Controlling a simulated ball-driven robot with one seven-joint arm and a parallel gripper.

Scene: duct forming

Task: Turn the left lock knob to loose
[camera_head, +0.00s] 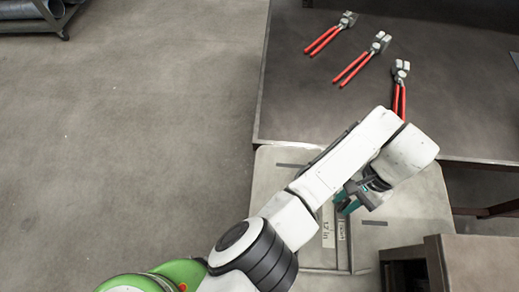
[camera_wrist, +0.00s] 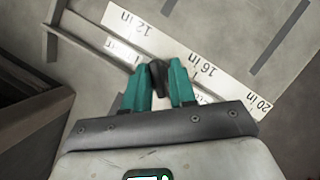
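My gripper (camera_wrist: 160,66) has two teal fingers, which also show below the wrist in the head view (camera_head: 357,200). The fingers stand a little apart over the marked board. A dark knob (camera_wrist: 157,74) shows between the fingertips in the wrist view. It nearly fills the gap, but I cannot tell whether both fingers press on it. The fingers hide part of its surroundings. White scale strips (camera_wrist: 203,70) marked 12 in, 16 in and 20 in run past the knob. In the head view my arm hides the knob.
The pale forming board (camera_head: 420,215) adjoins a dark table (camera_head: 300,100) bearing three red-handled pliers (camera_head: 365,60). A brown box-like unit (camera_head: 475,265) stands at the lower right and shows at the left of the wrist view (camera_wrist: 35,115). The floor on the left is open.

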